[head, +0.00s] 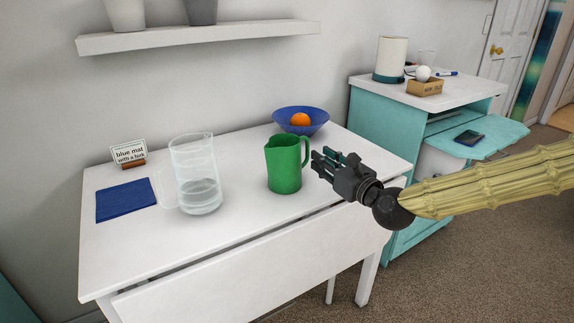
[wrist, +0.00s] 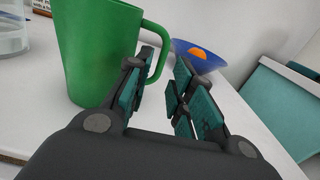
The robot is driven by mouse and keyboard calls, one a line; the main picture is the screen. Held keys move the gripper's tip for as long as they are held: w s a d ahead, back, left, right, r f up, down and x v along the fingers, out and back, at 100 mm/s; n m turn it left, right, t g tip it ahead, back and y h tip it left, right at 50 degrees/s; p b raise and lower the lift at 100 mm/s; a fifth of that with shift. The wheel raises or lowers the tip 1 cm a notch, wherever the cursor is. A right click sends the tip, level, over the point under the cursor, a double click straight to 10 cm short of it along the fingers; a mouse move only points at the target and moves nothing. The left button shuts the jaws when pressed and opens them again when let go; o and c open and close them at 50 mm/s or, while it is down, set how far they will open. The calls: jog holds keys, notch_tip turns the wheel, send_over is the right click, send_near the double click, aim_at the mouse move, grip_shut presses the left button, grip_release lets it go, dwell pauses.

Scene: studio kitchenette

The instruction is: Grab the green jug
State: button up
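The green jug (head: 284,165) stands upright on the white table, with its handle (head: 306,152) on the right, facing my gripper. My gripper (head: 330,165) is just right of the jug, its fingers pointing left toward the handle. In the wrist view the jug (wrist: 92,45) fills the upper left. The fingers (wrist: 165,85) are apart with nothing clamped between them. The left finger overlaps the jug's side and part of the handle; the handle's outer curve shows in the gap near the fingertips. I cannot tell if the finger touches the jug.
On the white table (head: 120,262), a clear glass pitcher (head: 197,170) stands left of the jug. A blue mat (head: 126,199) and a small sign (head: 128,153) are farther left. A blue bowl (head: 318,124) with an orange (head: 300,120) sits behind. A teal cabinet (head: 372,135) stands right.

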aim_at(308, 148)
jog(key=shift+x, duration=1)
jog(key=shift+b+x, duration=0.85)
jog(key=shift+x, duration=2.2)
jog(key=shift+d, duration=0.15)
jog(key=shift+w, duration=0.1)
grip_shut()
